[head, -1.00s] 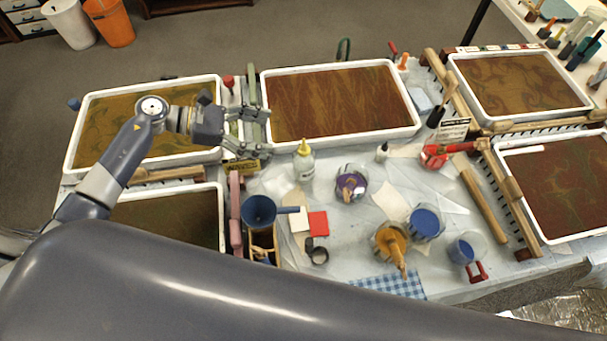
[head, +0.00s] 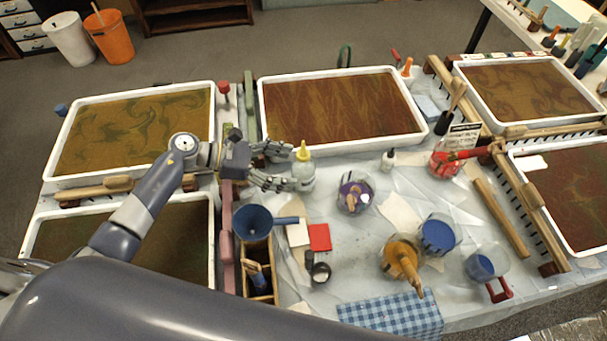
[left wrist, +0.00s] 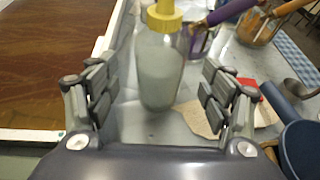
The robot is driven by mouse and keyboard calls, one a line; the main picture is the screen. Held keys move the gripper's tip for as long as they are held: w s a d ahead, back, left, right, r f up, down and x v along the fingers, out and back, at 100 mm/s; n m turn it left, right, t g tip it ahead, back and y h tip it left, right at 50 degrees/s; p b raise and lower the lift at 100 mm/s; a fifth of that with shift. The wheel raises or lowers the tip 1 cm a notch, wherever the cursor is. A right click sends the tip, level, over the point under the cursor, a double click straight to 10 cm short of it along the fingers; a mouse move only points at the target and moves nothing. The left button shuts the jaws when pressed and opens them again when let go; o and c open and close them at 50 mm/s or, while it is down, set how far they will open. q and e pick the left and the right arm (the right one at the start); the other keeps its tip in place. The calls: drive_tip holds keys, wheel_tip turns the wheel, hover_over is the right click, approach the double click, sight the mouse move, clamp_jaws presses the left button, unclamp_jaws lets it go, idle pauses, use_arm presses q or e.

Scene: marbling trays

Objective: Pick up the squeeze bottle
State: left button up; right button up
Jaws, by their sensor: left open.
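The squeeze bottle (head: 303,171) stands upright on the table, pale and translucent with a yellow cap, just in front of the middle tray. My left gripper (head: 280,166) is open and lies just left of it, with its fingertips pointing at it. In the left wrist view the bottle (left wrist: 160,70) stands ahead between the two open fingers, a little beyond the fingertips; the gripper (left wrist: 160,100) holds nothing. The bottle's top is cut off at that view's upper edge. My right gripper does not show.
The middle marbling tray (head: 330,147) lies behind the bottle.

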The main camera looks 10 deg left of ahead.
sight(302, 171)
use_arm(q)
drive_tip(key=shift+w+d+p, duration=0.15)
drive_tip(key=shift+d+p, duration=0.15)
drive_tip(key=shift+d, duration=0.1)
drive_tip(key=p+x, duration=0.1)
drive_tip(key=x, duration=0.2)
drive_tip(key=shift+d+f, duration=0.2)
drive_tip(key=shift+f, duration=0.1)
drive_tip(key=shift+w+d+f, duration=0.15)
drive_tip(key=shift+d+f, duration=0.1)
drive_tip(key=shift+c, duration=0.3)
drive_tip(key=c, duration=0.8)
